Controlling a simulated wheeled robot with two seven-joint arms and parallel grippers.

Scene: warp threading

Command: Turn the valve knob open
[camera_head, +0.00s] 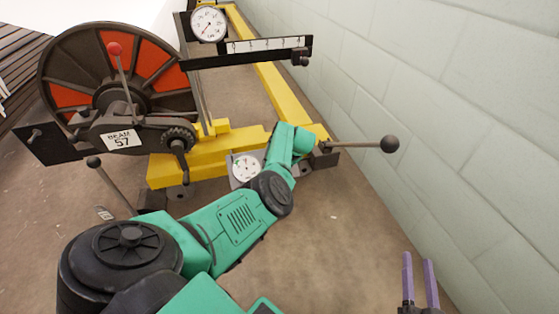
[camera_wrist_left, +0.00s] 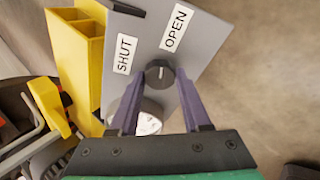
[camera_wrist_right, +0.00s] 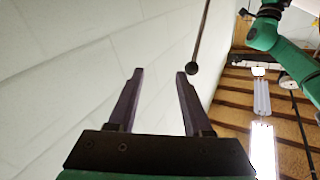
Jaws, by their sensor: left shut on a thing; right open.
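The black valve knob (camera_wrist_left: 159,76) sits on a grey panel (camera_wrist_left: 190,62) with labels SHUT (camera_wrist_left: 124,54) and OPEN (camera_wrist_left: 176,28). Its white pointer line aims between the two labels. My left gripper (camera_wrist_left: 160,70) has its purple fingers on both sides of the knob and is shut on it. In the head view my green left arm hides the knob and that gripper. My right gripper (camera_head: 418,260) is open and empty at the lower right, far from the panel. It also shows open in the right wrist view (camera_wrist_right: 159,72).
A white gauge (camera_head: 245,168) sits beside my left arm; part of it shows below the knob (camera_wrist_left: 149,121). The yellow frame (camera_head: 205,157), beam wheel (camera_head: 115,75) and ball-ended lever (camera_head: 389,144) are nearby. A block wall (camera_head: 440,80) bounds the right. Floor (camera_head: 330,240) is clear.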

